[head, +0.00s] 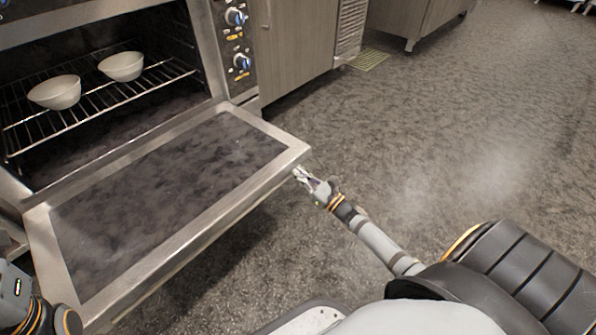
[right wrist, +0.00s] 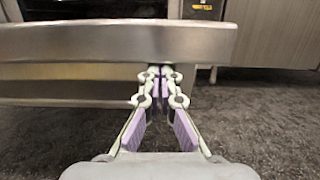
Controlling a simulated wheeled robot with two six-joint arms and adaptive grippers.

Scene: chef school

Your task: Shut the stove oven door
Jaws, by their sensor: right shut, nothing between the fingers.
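The stove oven door (head: 165,170) is folded down wide open, its inner face turned up and close to level. My right gripper (head: 299,173) is at the door's right front corner. In the right wrist view its shut, empty fingers (right wrist: 161,72) point at the door's metal edge (right wrist: 120,43), with the tips at or just under the lower side of that edge. I cannot tell whether they touch it. My left arm shows only as a part at the lower left of the head view; its gripper is out of frame.
Two white bowls (head: 55,92) (head: 121,66) sit on the wire rack (head: 100,98) inside the oven. Control knobs (head: 236,17) are on the panel right of the opening. Wooden cabinets (head: 300,45) stand beyond. The floor (head: 460,120) to the right is clear.

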